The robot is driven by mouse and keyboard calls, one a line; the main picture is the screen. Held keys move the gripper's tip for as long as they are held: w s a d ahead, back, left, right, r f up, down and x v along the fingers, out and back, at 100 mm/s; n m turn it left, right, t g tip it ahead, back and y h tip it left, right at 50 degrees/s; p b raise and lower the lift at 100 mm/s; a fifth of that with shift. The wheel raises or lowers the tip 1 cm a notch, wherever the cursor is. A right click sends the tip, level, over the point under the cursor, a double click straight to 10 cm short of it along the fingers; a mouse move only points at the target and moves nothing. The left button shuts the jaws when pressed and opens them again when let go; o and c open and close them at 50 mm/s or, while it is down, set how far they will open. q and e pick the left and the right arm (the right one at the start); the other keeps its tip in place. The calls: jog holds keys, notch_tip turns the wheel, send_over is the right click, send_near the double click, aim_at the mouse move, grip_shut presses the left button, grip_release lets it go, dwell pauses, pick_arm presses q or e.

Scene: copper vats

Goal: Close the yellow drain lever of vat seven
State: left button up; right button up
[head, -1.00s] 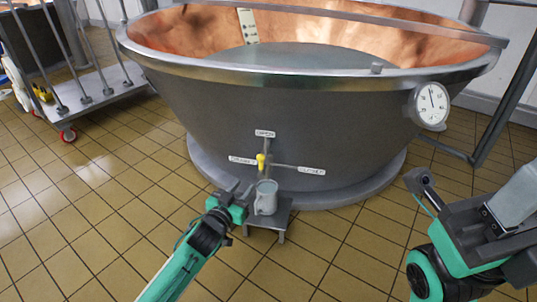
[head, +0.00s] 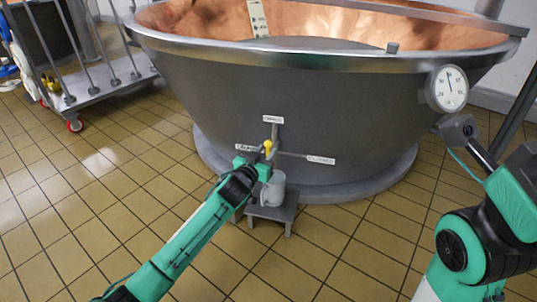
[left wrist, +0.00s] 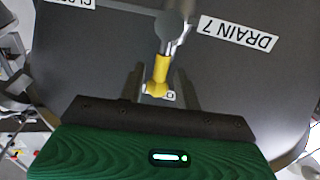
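The yellow drain lever (head: 268,147) sits on the grey valve at the front of the copper-lined vat (head: 300,100). In the left wrist view the yellow lever (left wrist: 160,73) hangs from a silver pivot, between my fingers. Its tip overlaps a small white label, and DRAIN 7 (left wrist: 238,33) reads upside down. My left gripper (left wrist: 159,88) is open around the lever, with gaps showing on both sides. My right gripper's fingers are out of view.
A round dial (head: 447,88) is on the vat's right side. A wheeled trolley (head: 105,88) stands at the left. The tiled floor at left is clear.

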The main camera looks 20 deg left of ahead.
pick_arm(q)
jog(key=shift+w+d+b, duration=0.15)
jog(key=shift+w+b, duration=0.2)
jog(key=shift+w, duration=0.7)
grip_shut()
jog(key=shift+r, duration=0.2)
